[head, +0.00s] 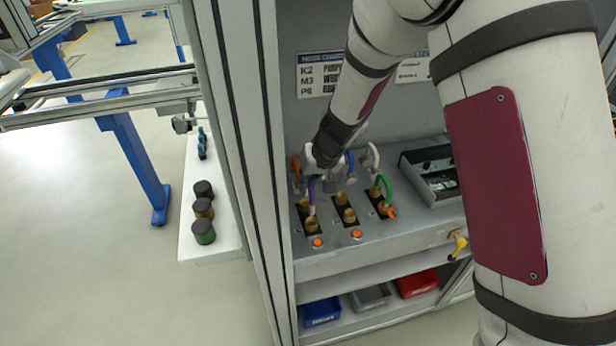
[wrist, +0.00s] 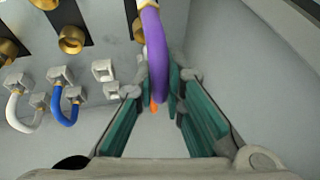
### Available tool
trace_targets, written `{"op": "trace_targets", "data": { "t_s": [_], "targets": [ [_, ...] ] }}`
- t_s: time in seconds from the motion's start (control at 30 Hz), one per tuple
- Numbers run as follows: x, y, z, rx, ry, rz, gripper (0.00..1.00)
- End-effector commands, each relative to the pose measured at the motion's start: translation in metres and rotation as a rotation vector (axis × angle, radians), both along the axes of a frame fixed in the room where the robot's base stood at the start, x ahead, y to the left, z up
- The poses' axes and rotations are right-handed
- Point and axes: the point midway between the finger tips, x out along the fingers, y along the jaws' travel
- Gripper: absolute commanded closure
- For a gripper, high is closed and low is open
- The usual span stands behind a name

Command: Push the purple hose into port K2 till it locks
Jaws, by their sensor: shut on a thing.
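The purple hose (head: 311,190) hangs from my gripper (head: 318,170) over the left column of brass ports. My gripper is shut on it; the wrist view shows the purple hose (wrist: 154,50) between the green-padded fingers (wrist: 158,88). Its lower end is at or just above the front left brass port (head: 311,225); I cannot tell whether it is seated. Another brass port (head: 303,203) is behind it, and one shows beside the hose in the wrist view (wrist: 138,32). Port labels are not legible, so I cannot tell which is K2.
A blue hose (head: 350,166), a white hose (head: 373,155) and an orange hose (head: 296,168) are at the back. A green hose (head: 386,187) runs to the right ports. Orange buttons (head: 356,234) line the front. A dark tray (head: 405,165) stands right.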

Motion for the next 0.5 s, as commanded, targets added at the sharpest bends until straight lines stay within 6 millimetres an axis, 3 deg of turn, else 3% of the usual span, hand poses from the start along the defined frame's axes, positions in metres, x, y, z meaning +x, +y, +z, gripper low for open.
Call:
{"op": "trace_targets", "data": {
  "t_s": [0.5],
  "targets": [
    [0.001, 0.0, -0.022, 0.0, 0.0, -0.001, 1.0]
  ]
}}
